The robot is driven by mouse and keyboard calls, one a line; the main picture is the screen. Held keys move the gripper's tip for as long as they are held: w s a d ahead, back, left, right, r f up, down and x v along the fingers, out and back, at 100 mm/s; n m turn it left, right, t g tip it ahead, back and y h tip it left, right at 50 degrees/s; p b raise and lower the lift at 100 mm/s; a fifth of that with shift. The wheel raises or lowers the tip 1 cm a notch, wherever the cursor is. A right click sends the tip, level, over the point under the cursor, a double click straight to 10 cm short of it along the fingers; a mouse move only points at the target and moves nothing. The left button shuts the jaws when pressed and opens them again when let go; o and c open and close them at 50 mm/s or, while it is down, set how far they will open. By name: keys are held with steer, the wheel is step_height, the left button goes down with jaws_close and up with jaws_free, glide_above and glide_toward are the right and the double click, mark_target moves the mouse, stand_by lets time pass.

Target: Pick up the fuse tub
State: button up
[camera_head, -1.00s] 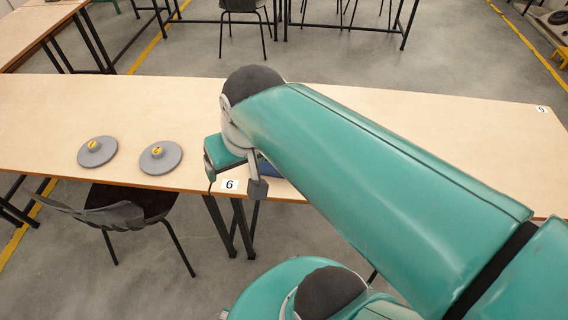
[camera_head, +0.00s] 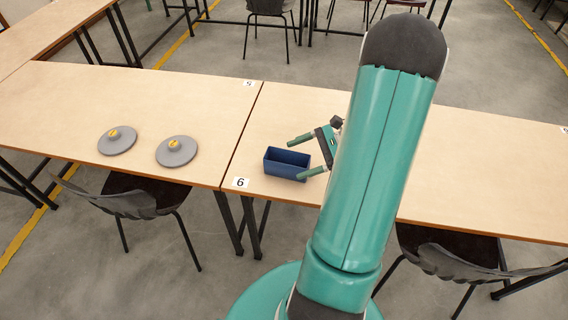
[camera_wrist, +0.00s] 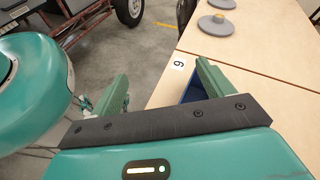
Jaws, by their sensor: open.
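The fuse tub, which I take to be the dark blue open box (camera_head: 284,169), stands upright on the wooden table close to the front edge, right of the label 6. My gripper (camera_head: 300,157) is open at the tub's right side, with its fingers pointing left toward it. One fingertip is near the tub's far side, the other near its right end; I cannot tell whether they touch it. In the wrist view my gripper (camera_wrist: 162,82) shows spread fingers, and a blue part of the tub (camera_wrist: 189,94) shows beside the right finger, which hides the rest.
Two grey discs with yellow centres (camera_head: 117,141) (camera_head: 177,151) lie on the left table. A seam divides the tables near the label 6 (camera_head: 240,183). Chairs (camera_head: 140,205) stand at the front edge. A wheeled frame (camera_wrist: 100,25) shows in the wrist view.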

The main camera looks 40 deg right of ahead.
mark_target(295, 160)
steer(key=s+d+f+m+t, duration=0.2)
steer(key=d, duration=0.1)
steer(key=s+d+f+m+t+h, duration=0.1)
steer(key=s+d+f+m+t, duration=0.1)
steer(key=d+f+m+t, duration=0.1)
steer(key=s+d+f+m+t+h, duration=0.1)
steer(key=s+d+f+m+t, duration=0.1)
steer(key=d+f, duration=0.1)
steer(key=shift+d+f+m+t, duration=0.1)
steer(key=shift+d+m+t, duration=0.3)
steer(key=shift+w+f, duration=0.1)
steer(key=shift+w, duration=0.05)
steer(key=x, duration=1.3)
steer(key=shift+w+f, duration=0.15)
steer(key=shift+w, duration=0.1)
steer(key=c, duration=1.1)
